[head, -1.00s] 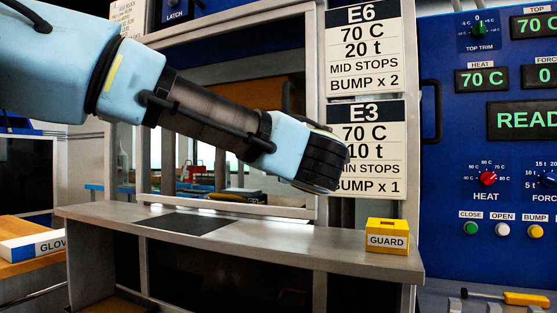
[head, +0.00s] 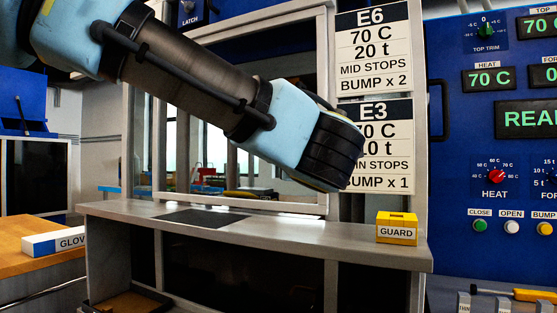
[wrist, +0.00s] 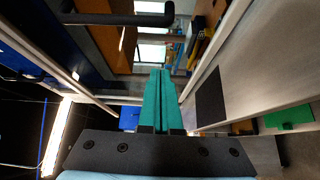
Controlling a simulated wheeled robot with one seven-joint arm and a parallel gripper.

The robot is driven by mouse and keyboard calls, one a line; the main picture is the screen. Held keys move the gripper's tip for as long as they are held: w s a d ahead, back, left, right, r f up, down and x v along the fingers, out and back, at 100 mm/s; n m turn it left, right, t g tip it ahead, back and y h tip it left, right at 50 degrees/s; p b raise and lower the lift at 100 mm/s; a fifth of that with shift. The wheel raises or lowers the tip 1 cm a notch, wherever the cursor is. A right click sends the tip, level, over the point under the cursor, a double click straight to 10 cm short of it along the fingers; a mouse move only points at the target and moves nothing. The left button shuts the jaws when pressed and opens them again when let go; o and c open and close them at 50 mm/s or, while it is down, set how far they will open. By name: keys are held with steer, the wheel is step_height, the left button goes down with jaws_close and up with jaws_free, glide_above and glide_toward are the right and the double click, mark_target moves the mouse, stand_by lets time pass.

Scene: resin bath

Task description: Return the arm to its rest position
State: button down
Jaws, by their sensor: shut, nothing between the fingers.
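My gripper (wrist: 160,74) shows in the wrist view as two teal fingers lying side by side, shut with nothing between them. In the head view my arm reaches from the upper left to the middle, with its dark round wrist end in front of the E3 card (head: 374,118). The fingers do not show in the head view. The arm is above the grey ledge (head: 290,233) and apart from it.
A yellow GUARD block (head: 397,228) stands on the ledge's right end. A dark mat (head: 192,217) lies on the ledge. The blue control panel (head: 465,150) is at right. A GLOVES box (head: 55,242) sits on a wooden surface at left. A window frame (head: 328,150) stands behind the arm.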

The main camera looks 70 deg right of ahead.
steer(key=shift+s+a, duration=0.15)
steer(key=shift+a, duration=0.1)
